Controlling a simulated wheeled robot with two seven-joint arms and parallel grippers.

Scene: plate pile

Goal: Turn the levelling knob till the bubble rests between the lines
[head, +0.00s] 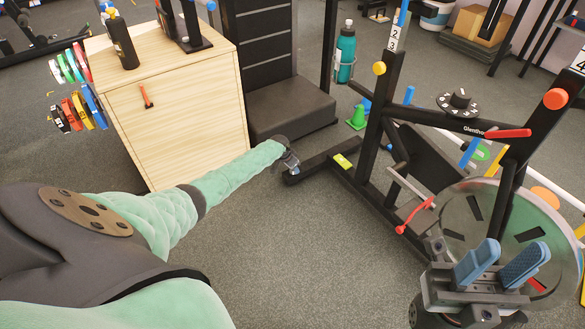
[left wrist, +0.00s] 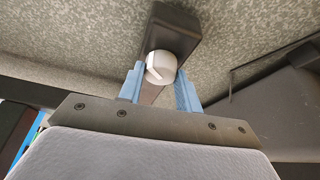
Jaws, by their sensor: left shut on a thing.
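The levelling knob (left wrist: 161,67) is a round white cap with a dark pointer line, at the end of the bike's dark foot bar (left wrist: 175,28). In the left wrist view my left gripper (left wrist: 159,88) has its blue fingers on either side of the knob and is shut on it. In the head view my left gripper (head: 291,166) is small at the bar's end and mostly hides the knob. A yellow-green level vial (head: 343,161) sits on the bike's base; its bubble and lines are too small to read. My right gripper (head: 499,262) is open and empty before the flywheel.
The exercise bike (head: 370,185) stands at right with a flywheel (head: 465,215) and a red lever (head: 415,216). A wooden cabinet (head: 175,100) and a dark step block (head: 290,107) stand behind my left arm. A green cone (head: 356,118) and a teal bottle (head: 345,55) are farther back. Carpet at lower middle is clear.

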